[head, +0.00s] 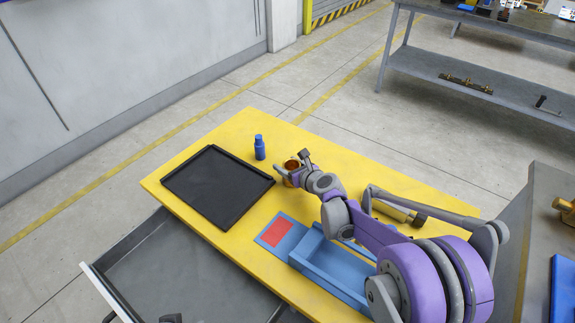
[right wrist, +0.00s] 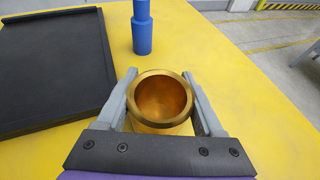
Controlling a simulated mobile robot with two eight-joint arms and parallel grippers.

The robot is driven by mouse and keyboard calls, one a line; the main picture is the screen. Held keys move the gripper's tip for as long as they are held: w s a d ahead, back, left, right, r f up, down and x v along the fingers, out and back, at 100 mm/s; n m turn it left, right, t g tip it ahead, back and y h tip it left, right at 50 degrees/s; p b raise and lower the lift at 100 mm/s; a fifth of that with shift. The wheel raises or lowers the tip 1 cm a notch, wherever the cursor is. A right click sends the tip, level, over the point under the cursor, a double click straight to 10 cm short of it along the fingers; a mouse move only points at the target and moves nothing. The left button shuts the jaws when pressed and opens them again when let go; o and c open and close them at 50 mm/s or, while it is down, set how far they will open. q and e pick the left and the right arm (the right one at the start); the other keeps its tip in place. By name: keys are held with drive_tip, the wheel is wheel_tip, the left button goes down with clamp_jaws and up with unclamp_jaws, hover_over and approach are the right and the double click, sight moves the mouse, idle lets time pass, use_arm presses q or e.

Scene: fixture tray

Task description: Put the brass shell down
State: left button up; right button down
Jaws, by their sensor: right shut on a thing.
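The brass shell (head: 291,164) is a hollow, open-topped gold-brown cup shape over the yellow table, right of the black tray. In the right wrist view the shell (right wrist: 162,100) stands upright between the two grey fingers, its open mouth facing up. My right gripper (head: 296,168) is shut on it, one finger on each side; in the right wrist view the gripper (right wrist: 160,92) hides its lower front. I cannot tell whether its base touches the table. The black tray (head: 217,188) is flat, low-rimmed and empty. My left gripper is not in view.
A blue bottle-like part (head: 259,147) stands behind the shell, near the tray. A blue plate with a red square (head: 275,231) and a blue bin (head: 330,262) lie in front. A yellow cylindrical part (head: 393,211) lies partly behind my arm. Bare yellow table surrounds the shell.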

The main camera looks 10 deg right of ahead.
drive_tip(key=shift+f, duration=0.1)
unclamp_jaws()
drive_tip(key=shift+r, duration=0.2)
drive_tip(key=p+v, duration=0.1)
drive_tip(key=v, duration=1.1)
